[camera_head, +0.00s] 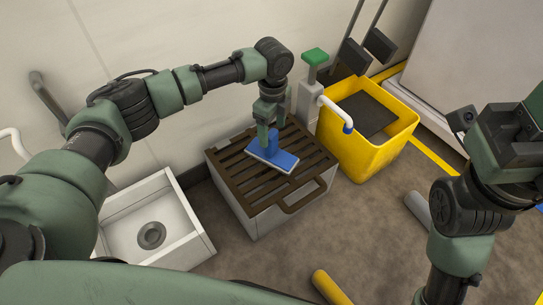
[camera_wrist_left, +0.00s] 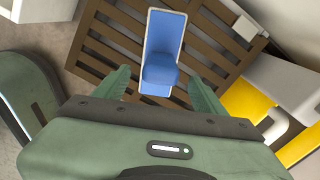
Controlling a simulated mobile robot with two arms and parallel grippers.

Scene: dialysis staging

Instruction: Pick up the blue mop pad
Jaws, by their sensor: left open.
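The blue mop pad (camera_head: 274,158) is a flat blue piece with a white edge and a raised blue block on it. It lies on a brown slatted rack (camera_head: 238,179) on top of a light box. It also shows in the left wrist view (camera_wrist_left: 165,42). My left gripper (camera_head: 266,143) points down just above the pad's raised block. In the left wrist view its green fingers (camera_wrist_left: 160,92) are apart, one on each side of the block. Whether they touch it cannot be told. My right arm shows at the right; whether its gripper is open is unclear (camera_head: 520,150).
A yellow bucket (camera_head: 365,151) with a dark insert stands right of the rack. A grey dispenser with a green top (camera_head: 315,57) and a white spout stands between them. A white basin with a drain (camera_head: 185,214) is at the left. A yellow cylinder (camera_head: 330,287) lies in front.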

